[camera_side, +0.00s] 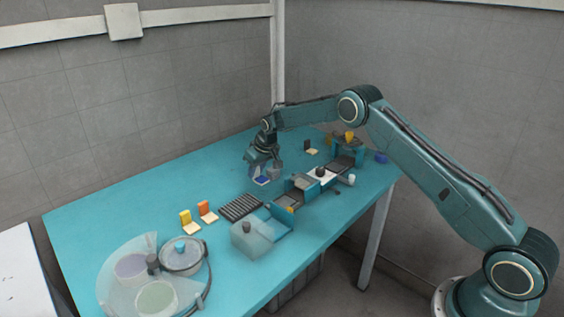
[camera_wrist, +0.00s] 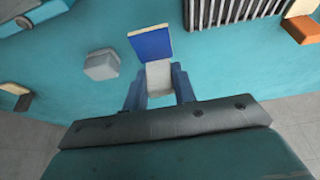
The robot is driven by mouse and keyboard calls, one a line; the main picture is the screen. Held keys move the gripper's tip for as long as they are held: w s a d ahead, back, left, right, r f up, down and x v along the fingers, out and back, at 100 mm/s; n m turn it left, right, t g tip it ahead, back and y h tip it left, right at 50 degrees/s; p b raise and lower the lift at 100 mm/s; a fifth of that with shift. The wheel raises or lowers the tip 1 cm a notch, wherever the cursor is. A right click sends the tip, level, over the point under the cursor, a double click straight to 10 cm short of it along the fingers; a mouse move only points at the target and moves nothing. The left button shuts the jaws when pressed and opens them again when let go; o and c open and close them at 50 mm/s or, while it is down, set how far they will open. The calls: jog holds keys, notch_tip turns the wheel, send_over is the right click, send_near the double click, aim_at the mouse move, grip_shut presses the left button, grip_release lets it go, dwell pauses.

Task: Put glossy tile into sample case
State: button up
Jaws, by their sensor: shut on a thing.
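My gripper (camera_side: 264,168) is low over the far part of the teal table. In the wrist view its two fingers (camera_wrist: 159,88) are shut on a pale grey, flat tile (camera_wrist: 159,78), which I take as the glossy tile. A blue panel with a cream edge (camera_wrist: 152,43) adjoins the tile's far end; it also shows below my gripper in the side view (camera_side: 261,181). I cannot tell whether tile and panel are joined. A black slatted rack (camera_side: 240,207) lies on the table nearer the side camera, and its slats show in the wrist view (camera_wrist: 232,8). Which thing is the sample case is unclear.
A grey block (camera_wrist: 101,64) stands close left of the fingers in the wrist view. Yellow (camera_side: 186,221) and orange (camera_side: 206,210) upright pieces stand on cream bases.

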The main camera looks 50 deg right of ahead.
aim_at(258, 177)
jog(key=shift+f, duration=2.15)
jog(key=shift+f, duration=0.15)
jog(key=o, duration=0.9)
jog(key=shift+o, duration=0.2)
jog(key=shift+s+r, duration=0.2)
jog(key=shift+r, duration=0.5)
jog(key=v, duration=1.1)
